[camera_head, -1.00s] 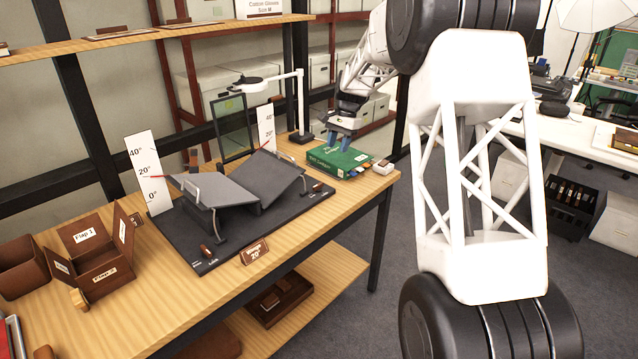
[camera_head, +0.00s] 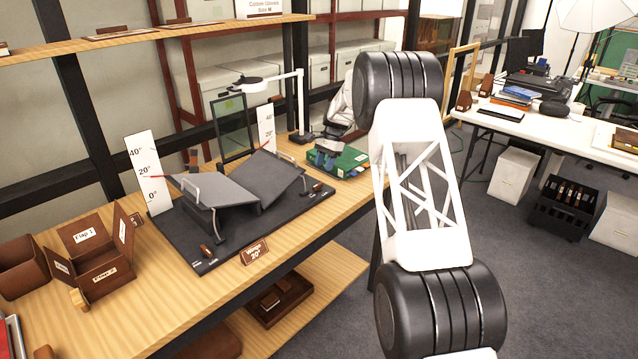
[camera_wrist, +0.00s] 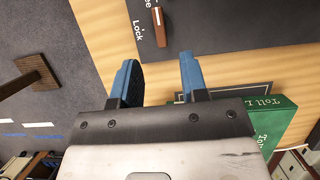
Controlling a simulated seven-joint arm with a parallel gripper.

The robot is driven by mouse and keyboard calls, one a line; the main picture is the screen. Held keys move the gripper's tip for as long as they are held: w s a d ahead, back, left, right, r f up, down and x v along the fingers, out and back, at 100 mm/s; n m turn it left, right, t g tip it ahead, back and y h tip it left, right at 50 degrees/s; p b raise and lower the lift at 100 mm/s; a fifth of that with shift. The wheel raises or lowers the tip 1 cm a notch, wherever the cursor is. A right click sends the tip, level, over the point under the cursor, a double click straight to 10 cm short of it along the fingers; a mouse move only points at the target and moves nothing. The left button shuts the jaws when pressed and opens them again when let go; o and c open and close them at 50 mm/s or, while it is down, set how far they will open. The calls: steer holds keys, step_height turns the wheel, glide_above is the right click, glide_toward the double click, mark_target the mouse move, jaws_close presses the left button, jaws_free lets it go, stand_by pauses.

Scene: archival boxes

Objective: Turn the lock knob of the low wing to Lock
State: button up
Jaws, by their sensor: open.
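The dark cradle board (camera_head: 222,246) on the bench carries two grey wings, a left one (camera_head: 213,189) and a right one (camera_head: 268,178). The left scale's red pointer sits near 20°. A brown knob (camera_head: 207,251) is at the board's front left, another (camera_head: 317,187) at its right end. In the wrist view a brown lever knob (camera_wrist: 158,27) stands beside the word "Lock" and a partly cut-off word ending "ee". My gripper (camera_wrist: 158,72) is open, its blue fingers apart and empty, short of that knob. In the head view my gripper (camera_head: 324,158) is by the green box.
The green box (camera_head: 347,162) lies close to my gripper and also shows in the wrist view (camera_wrist: 270,125). A lamp (camera_head: 300,105) stands behind it. A "Wings 20°" sign (camera_head: 255,251) is at the bench's front edge. Brown flap boxes (camera_head: 100,265) are at left.

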mark_target(318, 184)
steer(key=shift+f, duration=0.1)
stand_by(0.3)
steer(key=shift+x, duration=3.8)
jaws_close()
